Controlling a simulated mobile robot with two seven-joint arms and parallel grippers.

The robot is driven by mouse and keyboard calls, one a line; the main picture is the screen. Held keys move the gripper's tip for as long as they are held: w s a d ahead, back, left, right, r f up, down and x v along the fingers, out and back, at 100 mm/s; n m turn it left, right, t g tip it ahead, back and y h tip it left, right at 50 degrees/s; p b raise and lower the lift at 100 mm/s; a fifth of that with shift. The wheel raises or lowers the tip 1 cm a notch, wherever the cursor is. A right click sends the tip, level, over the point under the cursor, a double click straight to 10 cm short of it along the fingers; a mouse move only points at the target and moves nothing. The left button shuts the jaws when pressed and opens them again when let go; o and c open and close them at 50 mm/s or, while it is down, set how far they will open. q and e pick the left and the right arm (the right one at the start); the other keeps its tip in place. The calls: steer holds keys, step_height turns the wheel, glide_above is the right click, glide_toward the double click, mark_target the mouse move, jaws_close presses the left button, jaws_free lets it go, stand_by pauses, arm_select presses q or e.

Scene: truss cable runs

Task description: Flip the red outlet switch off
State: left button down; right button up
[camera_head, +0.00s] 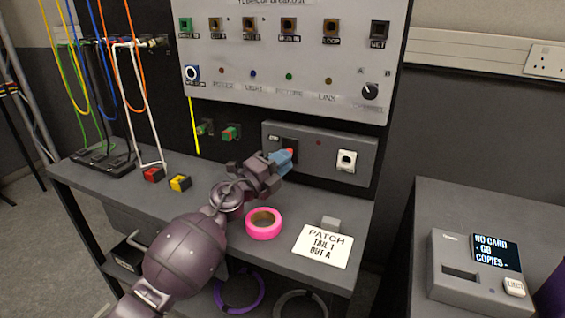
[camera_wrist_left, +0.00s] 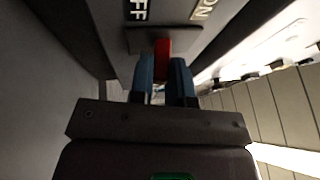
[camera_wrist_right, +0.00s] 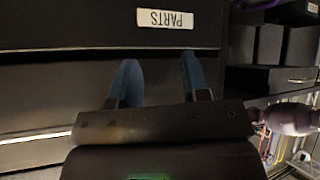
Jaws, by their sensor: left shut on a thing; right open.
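The red outlet switch (camera_wrist_left: 162,58) stands between the two blue fingertips of my left gripper (camera_wrist_left: 163,75) in the left wrist view. The fingers are shut on it. OFF and ON labels are next to it; which way the switch is set is not clear. In the head view the left gripper (camera_head: 284,158) is at the dark socket on the left of the grey outlet panel (camera_head: 325,163), and only a bit of red shows at its tips. My right gripper (camera_wrist_right: 158,82) is open and empty in the right wrist view, in front of a dark drawer front labelled PARTS (camera_wrist_right: 168,19).
A pink tape roll (camera_head: 263,224), a PATCH card (camera_head: 323,246) and red (camera_head: 153,175) and yellow (camera_head: 180,183) plugs lie on the grey bench. A white rocker (camera_head: 346,161) sits right on the panel. A card copier (camera_head: 476,268) stands on the right table.

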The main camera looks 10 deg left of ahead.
arm_select(q)
steer(key=c, duration=1.1)
jaws_free()
steer(key=shift+p+v, duration=0.8)
steer(key=shift+v, duration=4.6)
steer(key=shift+o, duration=0.3)
steer(key=shift+r, duration=0.1)
